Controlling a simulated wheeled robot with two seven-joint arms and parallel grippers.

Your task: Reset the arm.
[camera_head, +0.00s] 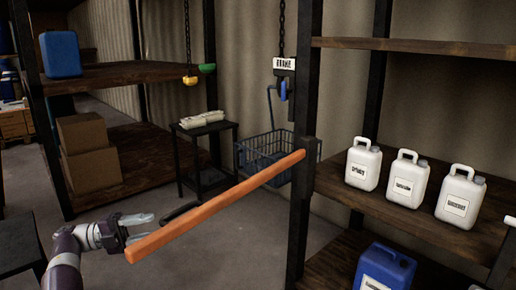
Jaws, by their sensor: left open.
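My left arm (68,258) comes in at the lower left. Its gripper (146,227) has its pale fingers spread apart, pointing right, with nothing seen between them. The near end of a long orange bar (215,205) is just below and right of the fingers in the picture. I cannot tell whether the gripper touches it. My right gripper is out of view.
The bar slants up to a dark post (301,215). White labelled jugs (404,180) stand on the right shelf, a blue jug (385,268) below. A blue wire basket (262,155), a small black table (205,128) and cardboard boxes (90,150) are behind. Some floor is bare.

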